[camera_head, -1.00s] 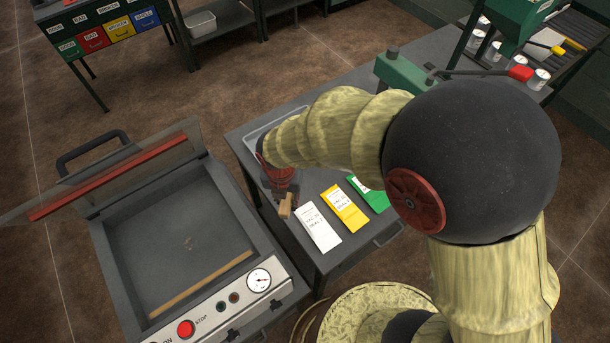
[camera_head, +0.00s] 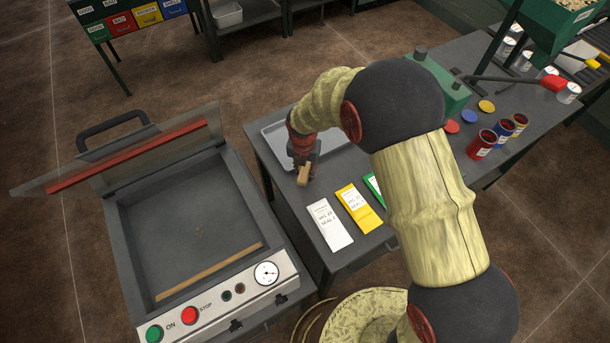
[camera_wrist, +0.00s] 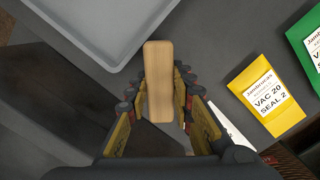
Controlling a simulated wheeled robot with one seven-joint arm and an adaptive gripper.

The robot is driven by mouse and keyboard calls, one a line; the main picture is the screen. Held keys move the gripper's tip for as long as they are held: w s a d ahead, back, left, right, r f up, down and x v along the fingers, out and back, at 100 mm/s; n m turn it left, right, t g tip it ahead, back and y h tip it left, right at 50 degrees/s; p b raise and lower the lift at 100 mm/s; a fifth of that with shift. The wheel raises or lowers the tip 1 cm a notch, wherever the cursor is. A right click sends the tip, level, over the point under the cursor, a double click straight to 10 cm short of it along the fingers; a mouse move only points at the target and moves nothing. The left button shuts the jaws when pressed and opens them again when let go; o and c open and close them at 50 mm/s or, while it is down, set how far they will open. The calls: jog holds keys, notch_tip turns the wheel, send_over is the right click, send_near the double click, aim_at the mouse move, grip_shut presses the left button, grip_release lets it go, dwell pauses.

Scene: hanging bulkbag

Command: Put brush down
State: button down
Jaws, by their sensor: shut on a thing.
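The brush shows as a light wooden block (camera_wrist: 158,82) between the fingers of my gripper (camera_wrist: 160,100) in the wrist view. My gripper is shut on it, with a finger along each side. In the head view the brush (camera_head: 304,174) hangs below my gripper (camera_head: 303,160), near the left edge of the dark table (camera_head: 290,205). Its bristles are not visible, and I cannot tell whether it touches the table top.
A grey tray (camera_head: 272,131) lies beside my gripper on the table. White (camera_head: 329,224), yellow (camera_head: 358,208) and green (camera_head: 373,188) packets lie to the right. The open vacuum sealer (camera_head: 190,230) stands left. Several tins and lids stand farther right.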

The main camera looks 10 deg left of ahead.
aim_at(305, 176)
jog(key=shift+f, duration=1.55)
jog(key=shift+f, duration=0.2)
jog(key=c, duration=1.6)
grip_release()
jog(key=shift+o, duration=0.2)
jog(key=shift+r, duration=0.15)
